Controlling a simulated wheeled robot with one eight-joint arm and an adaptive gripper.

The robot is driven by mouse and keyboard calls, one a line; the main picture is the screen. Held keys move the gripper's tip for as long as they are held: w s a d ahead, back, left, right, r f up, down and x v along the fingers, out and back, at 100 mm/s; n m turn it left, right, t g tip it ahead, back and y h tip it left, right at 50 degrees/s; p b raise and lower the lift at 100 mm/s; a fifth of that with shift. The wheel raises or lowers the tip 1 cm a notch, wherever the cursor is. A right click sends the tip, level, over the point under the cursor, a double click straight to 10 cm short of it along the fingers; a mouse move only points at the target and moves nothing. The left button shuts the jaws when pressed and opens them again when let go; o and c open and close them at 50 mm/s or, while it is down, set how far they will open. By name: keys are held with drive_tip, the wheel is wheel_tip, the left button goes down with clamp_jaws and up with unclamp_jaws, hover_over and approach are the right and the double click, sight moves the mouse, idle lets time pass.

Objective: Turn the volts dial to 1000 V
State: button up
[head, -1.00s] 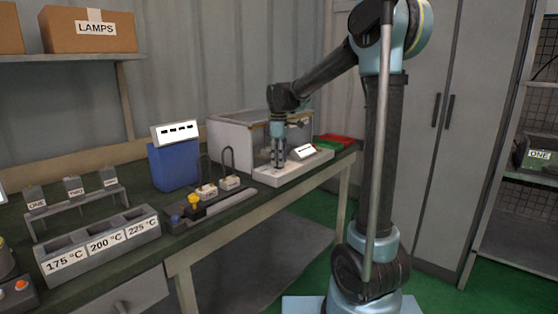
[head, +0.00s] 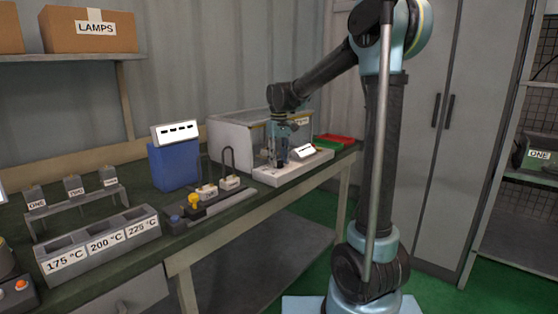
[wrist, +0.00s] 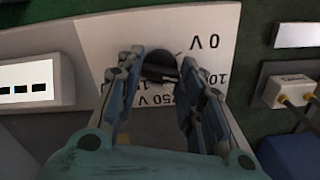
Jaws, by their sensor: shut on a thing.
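The volts dial (wrist: 160,66) is a dark round knob on a white panel (wrist: 107,37) in the wrist view. Its printed labels appear upside down; "0 V", "250 V" and part of a "10..." label show, others are covered by my fingers. My gripper (wrist: 161,78) has its two fingers on either side of the dial, shut on it. The dial's pointer setting cannot be made out. In the head view my gripper (head: 277,160) points down onto the white unit (head: 268,177) on the bench; the dial is hidden there.
A white display with dark dashes (wrist: 34,89) sits beside the dial. Elements with wire loops (head: 229,182) stand left of the unit. A clear-fronted box (head: 228,133) is close behind my gripper, with red and green trays (head: 333,139) to the right.

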drive_tip(key=shift+w+m, duration=0.15)
drive_tip(key=shift+m, duration=0.95)
drive_tip(key=o, duration=1.1)
drive_tip(key=shift+c, duration=0.2)
wheel_tip(320, 180, up, 12)
